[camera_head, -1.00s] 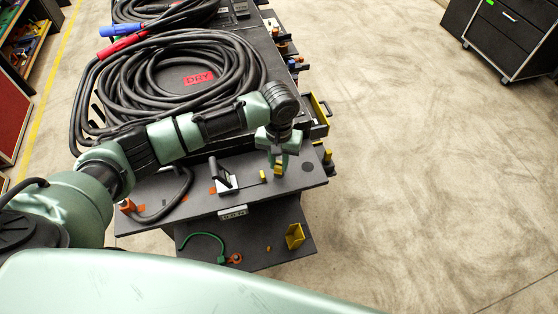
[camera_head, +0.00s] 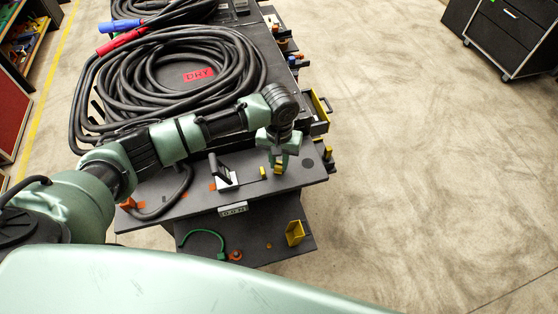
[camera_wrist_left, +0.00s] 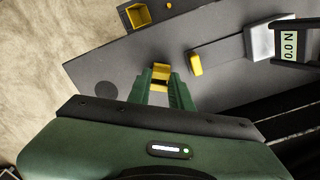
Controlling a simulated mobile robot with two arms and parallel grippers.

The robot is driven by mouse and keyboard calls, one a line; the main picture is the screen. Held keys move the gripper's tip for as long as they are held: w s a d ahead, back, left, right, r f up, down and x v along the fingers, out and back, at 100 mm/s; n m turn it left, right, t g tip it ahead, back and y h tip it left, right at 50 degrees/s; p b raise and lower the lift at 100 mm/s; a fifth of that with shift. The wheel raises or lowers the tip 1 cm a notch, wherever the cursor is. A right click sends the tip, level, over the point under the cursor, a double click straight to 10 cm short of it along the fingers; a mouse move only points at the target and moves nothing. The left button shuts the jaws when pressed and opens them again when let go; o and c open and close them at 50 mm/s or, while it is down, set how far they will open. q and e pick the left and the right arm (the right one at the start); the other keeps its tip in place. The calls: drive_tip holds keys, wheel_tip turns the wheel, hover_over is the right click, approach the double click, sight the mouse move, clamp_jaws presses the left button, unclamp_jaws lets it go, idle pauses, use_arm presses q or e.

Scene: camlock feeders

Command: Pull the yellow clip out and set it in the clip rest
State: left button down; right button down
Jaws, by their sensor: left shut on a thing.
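My left gripper (camera_head: 279,168) points down over the right part of the grey bench top. It is shut on a small yellow piece, which I take to be the yellow clip (camera_wrist_left: 161,72); the fingers partly hide it. I cannot tell whether the clip is clear of the surface under it. A second small yellow piece (camera_wrist_left: 195,64) stands just beside the fingers, and it also shows in the head view (camera_head: 263,171). No part is clearly marked as the clip rest; an open yellow holder (camera_head: 295,232) sits on the lower shelf. My right gripper is not in view.
A force gauge reading 0.0 N (camera_wrist_left: 289,47) and a black-handled lever (camera_head: 221,172) stand left of the gripper on the bench. A dark disc (camera_head: 306,164) lies to its right. Coiled black cables (camera_head: 180,75) fill the bench behind. A green cable (camera_head: 205,236) lies on the lower shelf.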

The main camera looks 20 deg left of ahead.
use_arm(q)
drive_tip(key=shift+f, duration=0.2)
drive_tip(key=shift+f, duration=0.25)
drive_tip(key=c, duration=1.2)
unclamp_jaws()
drive_tip(key=shift+r, duration=0.1)
wheel_tip(320, 180, up, 7)
drive_tip(key=shift+r+b, duration=0.2)
drive_tip(key=shift+b, duration=0.8)
drive_tip(key=shift+r, duration=0.3)
wheel_tip(320, 180, up, 4)
drive_tip(key=p, duration=0.5)
drive_tip(key=shift+f+p, duration=0.2)
drive_tip(key=shift+p, duration=0.15)
